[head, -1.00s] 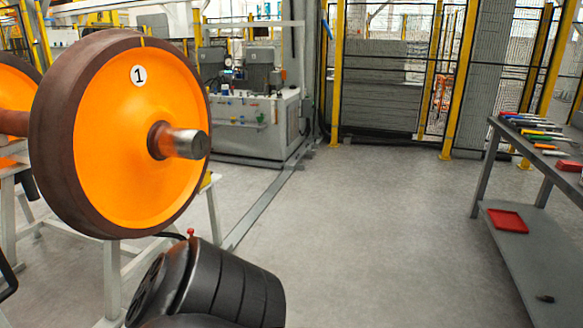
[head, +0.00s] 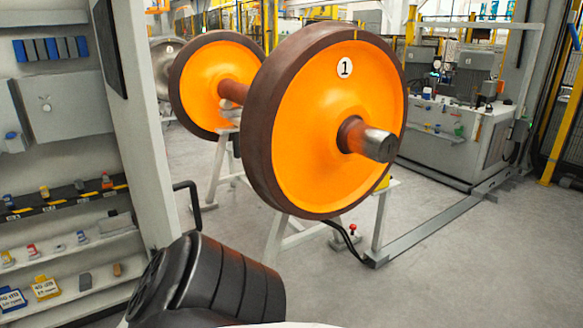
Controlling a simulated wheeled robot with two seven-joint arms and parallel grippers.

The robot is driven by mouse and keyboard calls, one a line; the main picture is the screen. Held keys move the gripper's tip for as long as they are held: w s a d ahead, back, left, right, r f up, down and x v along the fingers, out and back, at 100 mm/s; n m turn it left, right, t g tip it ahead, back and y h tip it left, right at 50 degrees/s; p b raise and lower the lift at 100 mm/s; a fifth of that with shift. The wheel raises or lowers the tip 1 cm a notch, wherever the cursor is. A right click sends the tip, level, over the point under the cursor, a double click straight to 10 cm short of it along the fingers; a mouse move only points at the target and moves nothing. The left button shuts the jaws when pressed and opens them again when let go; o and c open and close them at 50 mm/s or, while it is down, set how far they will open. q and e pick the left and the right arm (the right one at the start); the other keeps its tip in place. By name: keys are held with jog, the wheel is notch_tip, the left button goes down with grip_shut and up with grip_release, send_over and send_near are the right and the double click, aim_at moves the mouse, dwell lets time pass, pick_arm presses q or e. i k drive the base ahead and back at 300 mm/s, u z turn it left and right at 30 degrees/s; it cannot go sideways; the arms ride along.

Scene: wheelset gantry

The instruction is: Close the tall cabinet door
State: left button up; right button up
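The tall cabinet (head: 65,171) fills the left of the head view, with its shelves and their contents exposed. A tall pale panel (head: 143,130), which looks like its door standing open, rises at the right of the shelves. A black bar handle (head: 189,195) sticks out on the panel's right side. The panel's lower end is hidden behind a black ribbed part of my own arm at the bottom. Neither of my grippers shows, and nothing of mine is seen to hold the handle.
A large orange wheelset (head: 310,130) marked 1 stands on a pale stand (head: 280,240) just right of the panel. A grey machine (head: 455,140) and yellow fence posts (head: 565,130) stand behind at the right. The grey floor (head: 470,270) is clear at lower right.

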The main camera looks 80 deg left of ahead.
aim_at(120, 27)
jog(key=i, duration=1.85)
jog(key=u, duration=4.3)
jog(key=i, duration=1.7)
jog(key=u, duration=3.5)
